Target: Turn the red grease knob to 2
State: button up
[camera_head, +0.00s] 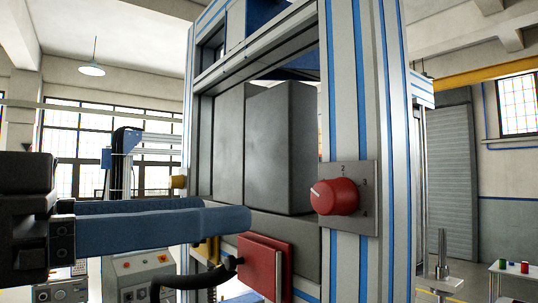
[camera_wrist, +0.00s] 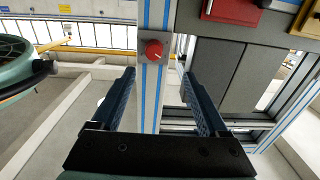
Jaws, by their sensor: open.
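The red grease knob (camera_head: 336,196) sits on a square metal plate (camera_head: 369,172) on the aluminium post. A 2 is printed above the knob, with further numbers to its right. The knob's white mark is at its left side, away from the 2. In the wrist view the knob (camera_wrist: 154,50) shows beyond the fingertips, roughly between the two finger lines. My gripper (camera_head: 238,211) is open and empty, left of the knob and apart from it. Its two blue fingers (camera_wrist: 158,73) are spread wide in the wrist view.
The frame post with blue stripes (camera_head: 350,80) carries the plate. Grey pads (camera_head: 282,150) stand left of it. A red block (camera_head: 268,265) is below my fingers, with a black cable nearby. A small table (camera_head: 505,267) is at far right.

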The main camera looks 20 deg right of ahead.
aim_at(322, 200)
jog(key=shift+g, duration=0.3)
jog(key=p+x, duration=0.1)
jog(key=x, duration=0.2)
jog(key=p+x, duration=0.2)
jog(key=x, duration=0.2)
jog(key=s+p+x, duration=0.1)
jog(key=p+x, duration=0.1)
jog(key=x, duration=0.2)
jog(key=shift+w+d+r, duration=0.1)
jog(key=shift+d+r, duration=0.3)
jog(key=shift+p+x, duration=0.4)
jog(key=shift+x, duration=0.4)
jog(key=shift+f, duration=0.15)
grip_shut()
